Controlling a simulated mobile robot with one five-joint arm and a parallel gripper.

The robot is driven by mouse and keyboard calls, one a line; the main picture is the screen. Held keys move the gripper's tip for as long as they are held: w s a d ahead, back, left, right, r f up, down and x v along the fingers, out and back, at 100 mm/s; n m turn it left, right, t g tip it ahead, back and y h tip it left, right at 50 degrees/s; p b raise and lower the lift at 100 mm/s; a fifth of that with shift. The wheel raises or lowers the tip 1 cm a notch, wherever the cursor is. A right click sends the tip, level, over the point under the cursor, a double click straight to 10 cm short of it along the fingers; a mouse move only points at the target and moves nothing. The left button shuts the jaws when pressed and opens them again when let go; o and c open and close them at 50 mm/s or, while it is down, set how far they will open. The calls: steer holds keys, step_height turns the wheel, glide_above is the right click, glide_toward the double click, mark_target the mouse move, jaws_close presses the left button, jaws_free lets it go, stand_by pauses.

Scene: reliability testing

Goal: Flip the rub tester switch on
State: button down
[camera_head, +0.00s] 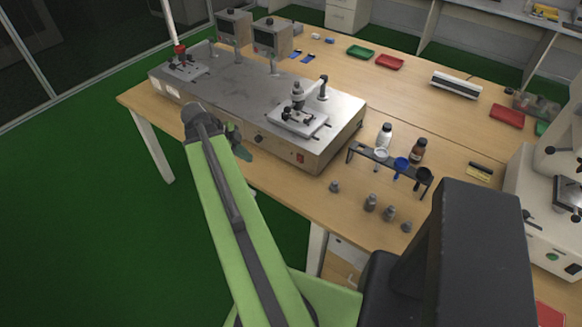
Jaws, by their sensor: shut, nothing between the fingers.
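The rub tester (235,98) is a long, low metal box on the wooden table, with clamp fixtures on its top at both ends. A small red switch (300,158) sits on its front face near the right end. Its on or off position is too small to tell. A dark round knob (259,139) is on the same face, left of the switch. My gripper (245,154) is in front of this face, left of the knob and the switch. It looks shut and empty, apart from the switch. My green arm hides part of the front face and the table edge.
Right of the tester stand a small rack (385,160) with cups, a white bottle (384,135), a brown bottle (418,150) and several metal weights (370,202). A white instrument (545,225) is at the far right. Green floor (90,220) lies open at left.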

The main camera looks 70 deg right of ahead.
mark_target(299, 159)
steer(key=s+d+m+g, duration=0.1)
steer(key=s+d+m, duration=0.3)
steer(key=s+m, duration=0.1)
steer(key=shift+s+d, duration=0.25)
steer(key=shift+s, duration=0.6)
steer(key=b+x, duration=0.9)
steer(key=x, duration=0.1)
steer(key=shift+f, duration=0.4)
steer(key=d, duration=0.2)
steer(key=shift+s+d+r, duration=0.2)
steer(key=shift+s+d, duration=0.35)
steer(key=shift+d, duration=0.45)
